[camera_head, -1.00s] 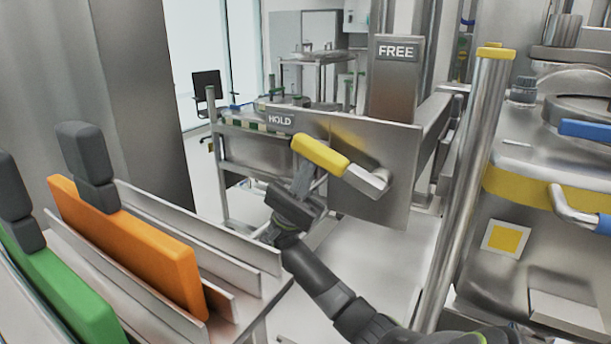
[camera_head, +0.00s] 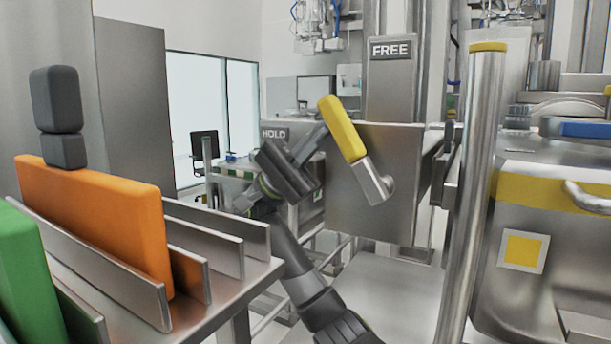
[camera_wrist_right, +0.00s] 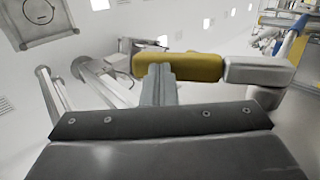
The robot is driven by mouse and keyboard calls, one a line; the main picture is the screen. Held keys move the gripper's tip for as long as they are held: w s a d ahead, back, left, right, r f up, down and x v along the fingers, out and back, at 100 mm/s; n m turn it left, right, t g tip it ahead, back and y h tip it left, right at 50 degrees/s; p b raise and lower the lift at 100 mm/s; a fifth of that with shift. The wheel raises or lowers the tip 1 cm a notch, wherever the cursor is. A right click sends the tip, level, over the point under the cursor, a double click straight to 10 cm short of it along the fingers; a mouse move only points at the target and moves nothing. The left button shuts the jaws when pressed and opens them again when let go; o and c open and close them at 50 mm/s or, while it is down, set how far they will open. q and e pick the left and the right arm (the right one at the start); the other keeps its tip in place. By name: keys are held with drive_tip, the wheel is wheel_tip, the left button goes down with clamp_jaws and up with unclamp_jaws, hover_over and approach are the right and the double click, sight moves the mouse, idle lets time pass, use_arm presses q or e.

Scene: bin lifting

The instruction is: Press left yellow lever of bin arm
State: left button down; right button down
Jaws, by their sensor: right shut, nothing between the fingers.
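The yellow lever (camera_head: 342,128) is a yellow grip on a grey metal crank, fixed to the steel plate (camera_head: 375,218) of the bin arm. It points steeply up and to the left, between the HOLD label (camera_head: 275,134) and the FREE label (camera_head: 391,48). My right gripper (camera_head: 317,133) is shut and empty, at the left side of the yellow grip. In the right wrist view, its closed fingertips (camera_wrist_right: 158,82) are at the near edge of the yellow grip (camera_wrist_right: 178,67); whether they touch cannot be told. My left gripper is out of view.
A vertical steel post (camera_head: 470,190) with a yellow cap stands right of the plate. A large steel machine (camera_head: 560,240) with a yellow band is at the far right. Orange (camera_head: 100,215) and green (camera_head: 28,270) blocks stand in a metal rack at the left.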

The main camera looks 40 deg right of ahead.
sight(344, 114)
drive_tip(key=shift+s+d+r+t, duration=0.15)
drive_tip(key=shift+s+r+t, duration=0.2)
drive_tip(key=shift+r+t, duration=0.25)
drive_tip(key=shift+s+r+b, duration=0.2)
drive_tip(key=shift+s+b, duration=0.05)
drive_tip(key=shift+b, duration=0.15)
drive_tip(key=shift+s+d+r+t+y+b, duration=0.2)
drive_tip(key=shift+s+r+t+b, duration=0.05)
drive_tip(key=shift+s+r+t, duration=0.25)
drive_tip(key=shift+s+d+r+t+y+b, duration=0.2)
drive_tip(key=shift+s+r+t, duration=0.15)
drive_tip(key=shift+s, duration=0.2)
drive_tip(key=shift+s+r, duration=0.35)
drive_tip(key=shift+s, duration=0.25)
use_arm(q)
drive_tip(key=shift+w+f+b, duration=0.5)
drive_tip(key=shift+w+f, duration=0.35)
use_arm(e)
drive_tip(key=shift+s+d+r, duration=0.25)
drive_tip(key=shift+s+r, duration=0.05)
drive_tip(key=shift+s, duration=0.2)
